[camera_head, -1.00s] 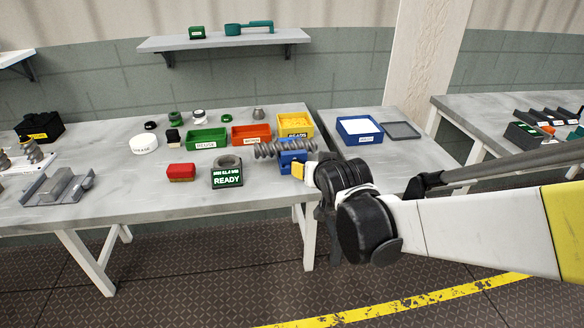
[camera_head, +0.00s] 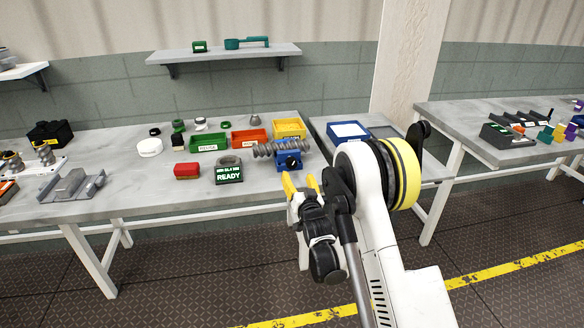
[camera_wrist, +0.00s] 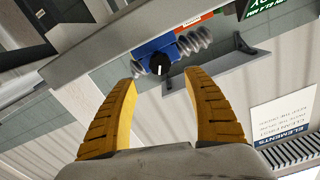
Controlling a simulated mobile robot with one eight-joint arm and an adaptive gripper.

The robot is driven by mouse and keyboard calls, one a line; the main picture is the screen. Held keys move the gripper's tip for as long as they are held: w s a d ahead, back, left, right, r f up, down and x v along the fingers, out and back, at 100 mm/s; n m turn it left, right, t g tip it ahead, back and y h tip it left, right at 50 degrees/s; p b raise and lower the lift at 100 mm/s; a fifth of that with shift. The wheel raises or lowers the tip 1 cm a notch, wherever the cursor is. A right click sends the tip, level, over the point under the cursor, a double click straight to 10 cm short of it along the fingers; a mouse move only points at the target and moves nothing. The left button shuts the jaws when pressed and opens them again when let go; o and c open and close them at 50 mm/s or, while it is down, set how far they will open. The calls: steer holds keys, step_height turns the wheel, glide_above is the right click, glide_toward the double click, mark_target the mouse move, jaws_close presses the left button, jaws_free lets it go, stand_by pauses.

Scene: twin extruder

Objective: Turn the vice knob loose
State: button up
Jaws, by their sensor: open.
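The blue vice (camera_head: 283,158) stands at the right front edge of the main bench, with a grey screw element (camera_head: 268,148) lying across it. The vice's black knob (camera_wrist: 160,64) faces the wrist camera and has a white mark. The knob also shows small on the vice's front in the head view (camera_head: 291,162). My gripper (camera_head: 301,181) is open and empty, with yellow fingers, in front of the bench edge and just below the vice. In the wrist view my fingers (camera_wrist: 163,102) stand apart, with the knob beyond them and between their tips, not touching.
A green READY block (camera_head: 229,172) and a red block (camera_head: 187,171) stand left of the vice. Green, orange and yellow bins (camera_head: 290,126) stand behind it. A blue tray (camera_head: 348,131) is on the side table at right.

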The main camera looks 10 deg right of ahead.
mark_target(292, 165)
steer(key=w+b, duration=0.2)
steer(key=w, duration=0.5)
steer(key=shift+w+f, duration=0.15)
steer(key=shift+w, duration=0.75)
steer(key=c, duration=1.2)
